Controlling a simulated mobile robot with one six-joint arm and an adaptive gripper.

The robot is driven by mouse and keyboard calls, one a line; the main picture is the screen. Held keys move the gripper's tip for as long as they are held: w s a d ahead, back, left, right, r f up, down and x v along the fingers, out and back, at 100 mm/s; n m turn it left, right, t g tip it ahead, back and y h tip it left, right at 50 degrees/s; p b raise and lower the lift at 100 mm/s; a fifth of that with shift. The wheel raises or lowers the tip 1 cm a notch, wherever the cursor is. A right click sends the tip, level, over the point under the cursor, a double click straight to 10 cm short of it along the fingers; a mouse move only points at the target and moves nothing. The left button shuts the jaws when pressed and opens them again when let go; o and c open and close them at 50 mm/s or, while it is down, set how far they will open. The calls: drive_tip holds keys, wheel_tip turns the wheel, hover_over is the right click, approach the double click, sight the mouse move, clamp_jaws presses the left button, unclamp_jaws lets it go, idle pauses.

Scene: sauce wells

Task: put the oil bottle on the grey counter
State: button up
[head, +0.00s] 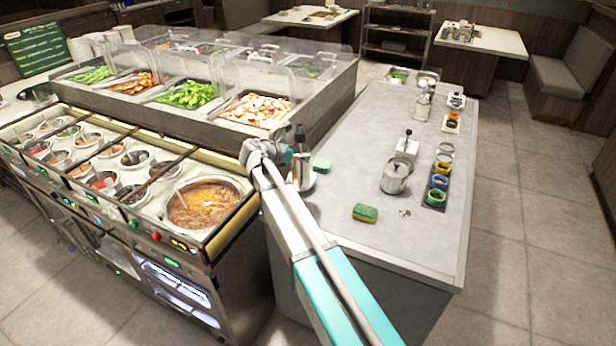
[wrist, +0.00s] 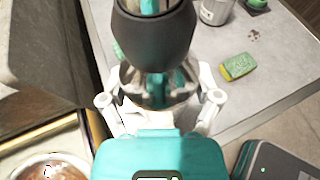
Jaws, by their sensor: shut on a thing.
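My gripper (head: 290,160) is at the left edge of the grey counter (head: 335,205), between it and the sauce well unit. It is shut on the oil bottle (head: 300,136), which has a dark upper part and a shiny lower body, partly hidden by my arm. In the wrist view the bottle (wrist: 153,38) stands between the fingers (wrist: 160,95), its dark part nearest the top. I cannot tell whether its base touches the counter.
Clear counter lies at front and middle.

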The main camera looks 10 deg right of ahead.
sight(308, 171)
drive_tip(key=shift+s+d+f+b, duration=0.1)
drive_tip(key=shift+d+f+b, duration=1.5)
drive_tip(key=shift+f, duration=0.3)
drive_tip(key=shift+d+f+b, duration=0.4)
drive_tip(key=shift+f+b, duration=0.2)
drive_tip(key=shift+f, duration=0.05)
drive_tip(key=shift+f+b, duration=1.35)
drive_tip(key=shift+f, duration=0.1)
drive_tip(key=o, duration=1.1)
